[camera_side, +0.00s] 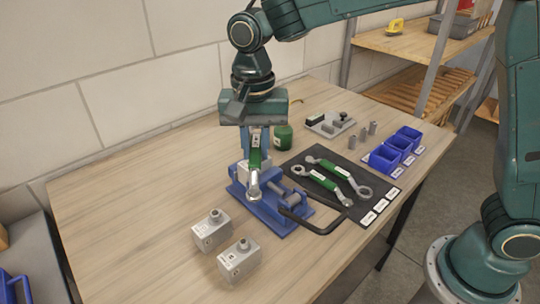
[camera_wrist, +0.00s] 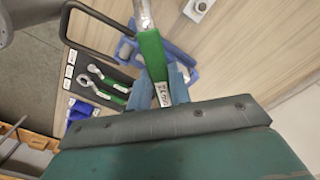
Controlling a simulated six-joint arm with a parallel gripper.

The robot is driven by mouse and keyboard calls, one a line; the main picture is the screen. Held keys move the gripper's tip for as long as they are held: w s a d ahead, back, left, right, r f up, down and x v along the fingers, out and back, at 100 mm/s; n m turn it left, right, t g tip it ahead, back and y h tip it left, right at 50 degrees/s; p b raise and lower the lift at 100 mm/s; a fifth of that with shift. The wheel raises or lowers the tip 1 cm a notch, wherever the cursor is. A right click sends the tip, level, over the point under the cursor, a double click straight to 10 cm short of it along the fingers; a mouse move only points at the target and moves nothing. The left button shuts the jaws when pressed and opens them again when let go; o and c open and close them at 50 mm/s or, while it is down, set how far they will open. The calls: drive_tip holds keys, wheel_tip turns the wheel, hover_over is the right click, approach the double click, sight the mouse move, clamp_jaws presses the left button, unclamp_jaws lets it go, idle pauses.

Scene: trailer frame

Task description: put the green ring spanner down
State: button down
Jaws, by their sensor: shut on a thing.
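My gripper (camera_side: 256,148) points down above the blue vise and is shut on a green-handled ring spanner (camera_side: 255,160). The spanner hangs with its metal end down in front of the vise. In the wrist view the green handle (camera_wrist: 152,55) sits between my blue fingers (camera_wrist: 165,88), with a white label near them. Two other green-handled spanners (camera_side: 324,178) lie on the dark mat (camera_side: 290,168); they also show in the wrist view (camera_wrist: 104,85). Whether the held spanner touches the vise I cannot tell.
The blue vise (camera_side: 283,221) has a dark bent handle (camera_side: 318,226) reaching right. Two grey metal blocks (camera_side: 238,259) stand at the front. Blue bins (camera_side: 384,158), a green can (camera_side: 283,136) and a grey fixture plate (camera_side: 328,126) stand further back. The left tabletop (camera_side: 135,195) is clear.

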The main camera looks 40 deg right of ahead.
drive_tip(key=shift+w+d, duration=0.1)
drive_tip(key=shift+d, duration=0.4)
drive_tip(key=d+r+n, duration=0.2)
drive_tip(key=d+n, duration=0.2)
drive_tip(key=d, duration=1.2)
drive_tip(key=r+n, duration=0.1)
drive_tip(key=n, duration=0.3)
hover_over(349, 168)
drive_tip(key=shift+r, duration=0.2)
drive_tip(key=shift+f, duration=0.1)
wheel_tip(349, 168, down, 16)
drive_tip(key=shift+r, duration=0.2)
drive_tip(key=shift+f, duration=0.1)
drive_tip(key=shift+f, duration=2.05)
